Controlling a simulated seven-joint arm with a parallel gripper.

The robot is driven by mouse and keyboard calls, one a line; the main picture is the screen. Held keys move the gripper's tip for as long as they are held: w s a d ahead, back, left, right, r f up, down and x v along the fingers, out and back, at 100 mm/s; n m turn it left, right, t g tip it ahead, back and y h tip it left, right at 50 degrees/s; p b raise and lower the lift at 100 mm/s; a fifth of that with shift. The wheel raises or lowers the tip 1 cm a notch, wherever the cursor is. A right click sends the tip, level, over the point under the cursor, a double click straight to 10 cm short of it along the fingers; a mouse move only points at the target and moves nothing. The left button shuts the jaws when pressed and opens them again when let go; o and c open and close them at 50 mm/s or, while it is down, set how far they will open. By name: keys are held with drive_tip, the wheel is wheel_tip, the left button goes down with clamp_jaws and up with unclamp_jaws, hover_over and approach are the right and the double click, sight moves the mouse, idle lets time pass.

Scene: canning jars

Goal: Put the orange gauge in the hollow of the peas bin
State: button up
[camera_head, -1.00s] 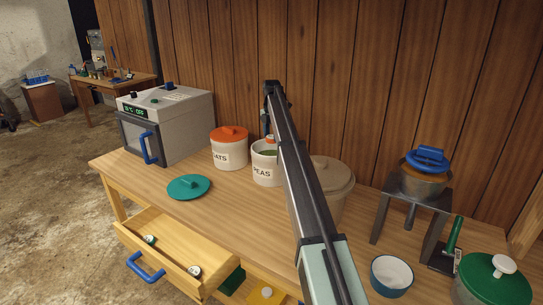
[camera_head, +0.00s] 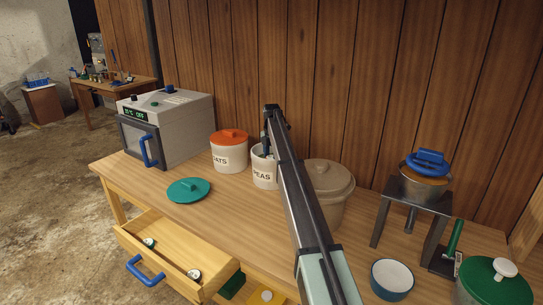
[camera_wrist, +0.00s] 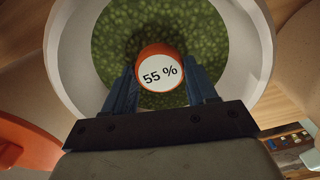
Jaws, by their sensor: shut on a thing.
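The peas bin (camera_head: 264,179) is a white canister marked PEAS, without a lid, standing on the wooden table beside the oats bin. In the wrist view its white rim (camera_wrist: 254,40) surrounds a bed of green peas (camera_wrist: 122,30), with a dark hollow just behind the gauge. The orange gauge (camera_wrist: 161,52) has a white face reading 55 %, facing the wrist camera. My gripper (camera_wrist: 164,84) is shut on the gauge and is over the bin's mouth. In the head view my arm hides part of the bin and the gauge. I cannot tell whether the gauge touches the peas.
The oats bin (camera_head: 229,156) with its orange lid stands close on the left. A large beige lidded crock (camera_head: 328,186) is close on the right. A teal lid (camera_head: 188,190) lies in front, and an open drawer (camera_head: 180,255) holds two small gauges.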

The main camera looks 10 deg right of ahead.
sight(271, 157)
drive_tip(key=o, duration=1)
drive_tip(key=shift+f, duration=0.1)
wheel_tip(271, 157, up, 12)
drive_tip(key=shift+r, duration=0.15)
